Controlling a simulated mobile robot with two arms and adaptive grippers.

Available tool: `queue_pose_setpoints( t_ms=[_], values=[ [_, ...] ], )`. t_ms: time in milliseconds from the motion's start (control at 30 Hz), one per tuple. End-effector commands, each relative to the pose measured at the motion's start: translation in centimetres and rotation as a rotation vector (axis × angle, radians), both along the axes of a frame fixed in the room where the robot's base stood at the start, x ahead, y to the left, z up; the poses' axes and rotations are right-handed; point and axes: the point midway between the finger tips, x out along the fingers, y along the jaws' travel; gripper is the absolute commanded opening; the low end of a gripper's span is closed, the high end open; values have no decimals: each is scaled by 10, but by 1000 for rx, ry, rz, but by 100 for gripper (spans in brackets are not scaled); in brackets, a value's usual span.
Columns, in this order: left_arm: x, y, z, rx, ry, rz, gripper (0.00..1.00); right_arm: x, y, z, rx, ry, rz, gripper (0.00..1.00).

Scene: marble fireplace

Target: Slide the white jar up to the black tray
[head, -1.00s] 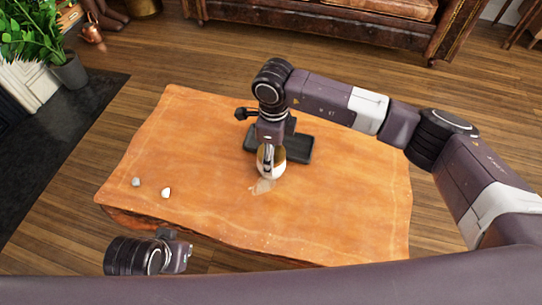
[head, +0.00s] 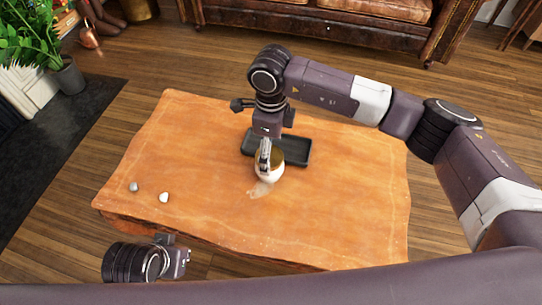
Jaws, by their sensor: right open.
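The white jar (head: 269,174) stands on the wooden table, with a brownish-gold top. The black tray (head: 293,149) lies just behind it, partly covered by my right gripper and wrist. In this view the jar's top reaches the tray's near edge; I cannot tell whether they touch. My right gripper (head: 265,160) points down at the jar's top left side, fingers open, partly over the jar; contact is unclear. My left gripper (head: 185,262) is off the table's near left edge, empty, and its fingers are too small to read.
Two small stones, one grey (head: 133,187) and one white (head: 164,197), lie at the left of the wooden table (head: 340,215). The right and front of the table are clear. A leather sofa (head: 320,20) stands behind, a potted plant (head: 68,75) at the left.

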Motion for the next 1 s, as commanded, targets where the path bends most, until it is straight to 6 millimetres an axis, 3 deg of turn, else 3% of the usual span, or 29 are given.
queue_pose_setpoints(
  t_ms=[200, 400, 1000],
  values=[
    [0, 0, 0, 0, 0, 0, 0, 1, 0, 49, 1, -4, 1, 76],
    [0, 0, 0, 0, 0, 0, 0, 1, 0, 75, 0, -2, -1, 76],
    [0, 0, 0, 0, 0, 0, 0, 0, 0, 81, 0, 0, 0, 76]
  ],
)
